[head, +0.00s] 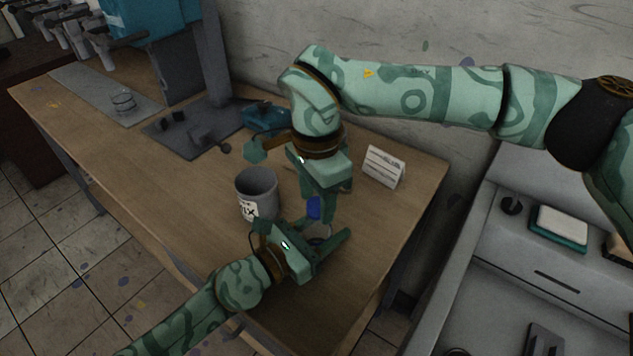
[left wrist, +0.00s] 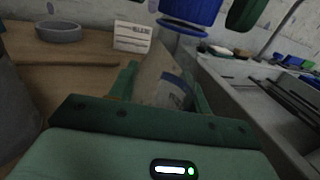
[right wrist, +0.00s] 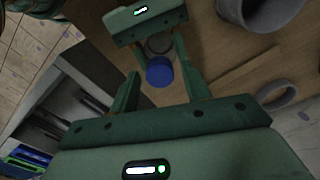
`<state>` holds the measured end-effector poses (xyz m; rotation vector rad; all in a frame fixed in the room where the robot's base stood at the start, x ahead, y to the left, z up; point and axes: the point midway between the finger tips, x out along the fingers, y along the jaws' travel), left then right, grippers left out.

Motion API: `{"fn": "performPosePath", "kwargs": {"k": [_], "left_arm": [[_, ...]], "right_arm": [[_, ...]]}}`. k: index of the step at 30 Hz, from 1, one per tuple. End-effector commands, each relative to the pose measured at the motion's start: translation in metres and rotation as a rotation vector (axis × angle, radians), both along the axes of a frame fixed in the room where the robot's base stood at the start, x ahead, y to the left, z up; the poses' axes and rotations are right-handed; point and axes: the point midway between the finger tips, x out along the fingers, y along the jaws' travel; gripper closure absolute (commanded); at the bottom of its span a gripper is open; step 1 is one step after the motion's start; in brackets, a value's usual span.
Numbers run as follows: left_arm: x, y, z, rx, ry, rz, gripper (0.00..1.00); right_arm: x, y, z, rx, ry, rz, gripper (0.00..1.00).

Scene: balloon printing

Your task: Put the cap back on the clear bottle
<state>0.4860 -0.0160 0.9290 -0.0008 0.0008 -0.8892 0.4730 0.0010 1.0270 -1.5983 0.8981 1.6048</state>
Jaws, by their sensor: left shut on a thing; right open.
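The clear bottle (left wrist: 165,85) stands between the fingers of my left gripper (head: 327,244), which is shut on it near the table's right front corner. Much of the bottle is hidden in the head view.
A grey pot (head: 256,193) with a label stands close to the left of the grippers. A white card (head: 384,166) stands behind to the right. A grey ring-shaped thing (left wrist: 58,31) lies near the card. The table's left front is clear. A grey counter (head: 540,272) is to the right.

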Motion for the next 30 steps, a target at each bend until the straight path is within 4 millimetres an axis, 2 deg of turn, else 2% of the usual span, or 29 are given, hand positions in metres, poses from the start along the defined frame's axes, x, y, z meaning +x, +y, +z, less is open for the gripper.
{"fn": "performPosePath", "kwargs": {"k": [8,12,13,20,23,30], "left_arm": [[0.0000,0.0000,0.0002,0.000,0.000,0.000,1.00],[0.0000,0.0000,0.0002,0.000,0.000,0.000,1.00],[0.0000,0.0000,0.0002,0.000,0.000,0.000,1.00],[-0.0001,-0.0001,0.0002,0.001,-0.001,0.000,1.00],[-0.0002,-0.0001,0.0002,0.001,-0.001,0.000,1.00],[-0.0002,-0.0003,0.0002,0.001,-0.001,-0.001,1.00]], "right_arm": [[0.0000,-0.0001,-0.0008,0.000,0.000,0.000,0.53],[0.0000,-0.0001,-0.0007,0.000,0.000,0.000,0.92],[0.0001,0.0000,-0.0007,0.001,-0.001,0.000,0.98],[0.0002,0.0000,-0.0006,0.000,-0.001,-0.030,0.98],[0.0004,0.0000,-0.0007,0.000,-0.002,-0.178,0.98],[0.0004,0.0003,-0.0008,-0.001,-0.003,-0.894,0.98]]}}
